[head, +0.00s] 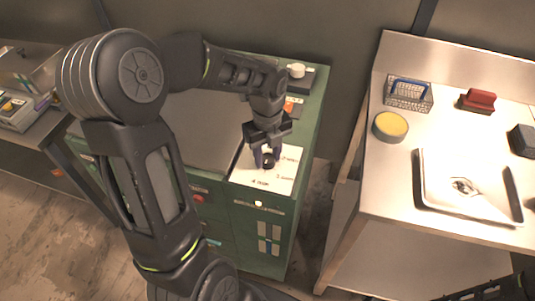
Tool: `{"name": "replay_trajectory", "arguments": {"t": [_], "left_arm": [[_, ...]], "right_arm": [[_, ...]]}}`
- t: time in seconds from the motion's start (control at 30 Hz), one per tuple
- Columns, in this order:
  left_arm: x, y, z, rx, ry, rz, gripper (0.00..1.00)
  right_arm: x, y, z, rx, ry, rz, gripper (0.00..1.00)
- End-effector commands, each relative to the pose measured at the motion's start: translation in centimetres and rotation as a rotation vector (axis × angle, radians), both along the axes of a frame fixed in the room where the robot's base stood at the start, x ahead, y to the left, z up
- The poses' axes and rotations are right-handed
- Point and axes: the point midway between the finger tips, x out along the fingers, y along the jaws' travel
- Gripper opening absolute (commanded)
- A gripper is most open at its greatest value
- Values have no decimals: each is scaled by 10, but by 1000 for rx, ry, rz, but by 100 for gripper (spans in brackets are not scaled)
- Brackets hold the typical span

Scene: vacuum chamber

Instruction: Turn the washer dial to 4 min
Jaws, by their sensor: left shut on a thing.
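The green washer cabinet (308,150) stands in the middle of the head view. A pale panel (283,183) with small printed marks lies on its top at the right. My left gripper (266,162) points down over this panel, its fingers shut around the dark dial (268,163). The fingers hide much of the dial, and I cannot read its setting. Some of the printed marks are too small to read. My right gripper is not in view; only a dark part of my right arm shows at the bottom right.
A steel table (385,185) on the right holds a wire basket (408,94), a yellow-topped round tin (390,126), a red-handled brush (478,100) and a white tray (430,197). A white knob (296,70) stands at the cabinet's back. A bench (45,125) is at the left.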

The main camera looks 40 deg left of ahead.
Motion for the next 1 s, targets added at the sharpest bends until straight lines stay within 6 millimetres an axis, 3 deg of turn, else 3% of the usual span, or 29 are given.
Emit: {"name": "replay_trajectory", "arguments": {"t": [0.23,0.27,0.5,0.8,1.0], "left_arm": [[1,0,1,2,-3,-2,0],[1,0,1,2,-3,-2,39],[0,0,0,0,-1,-1,59],[0,0,2,0,-1,0,59],[1,0,22,0,-4,1,59]], "right_arm": [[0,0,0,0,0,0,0],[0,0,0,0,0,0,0],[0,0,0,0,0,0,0],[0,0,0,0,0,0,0],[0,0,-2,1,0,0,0]]}}
